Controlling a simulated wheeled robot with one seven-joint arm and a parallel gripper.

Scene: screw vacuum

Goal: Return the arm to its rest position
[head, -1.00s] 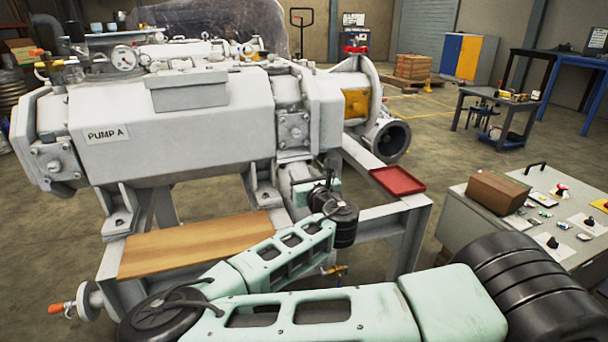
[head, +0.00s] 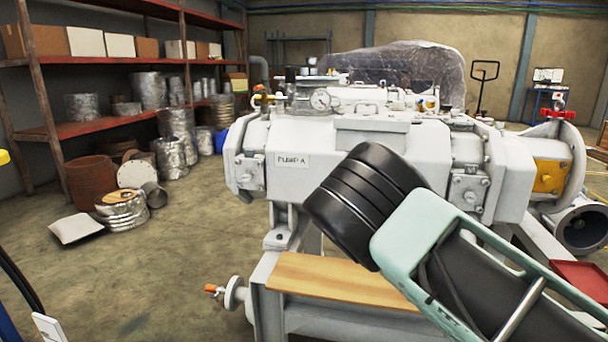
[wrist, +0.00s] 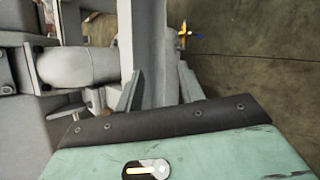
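In the head view my pale green arm (head: 415,235) comes up from the lower right, with a black ribbed joint (head: 366,202) in front of the pump. My gripper is not visible in the head view. In the wrist view my gripper (wrist: 159,86) shows two grey-green fingers standing apart with nothing between them. Behind the fingers are grey machine parts, including a pipe (wrist: 78,66), and the floor on the right. The distance from the fingers to these parts cannot be told.
The grey vacuum pump labelled PUMP A (head: 300,190) stands on a frame with a wooden board (head: 330,283). A red tray (head: 585,280) is at right. Red shelving (head: 95,125) and metal drums (head: 175,135) stand at left. Open floor (head: 150,275) lies left of the pump.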

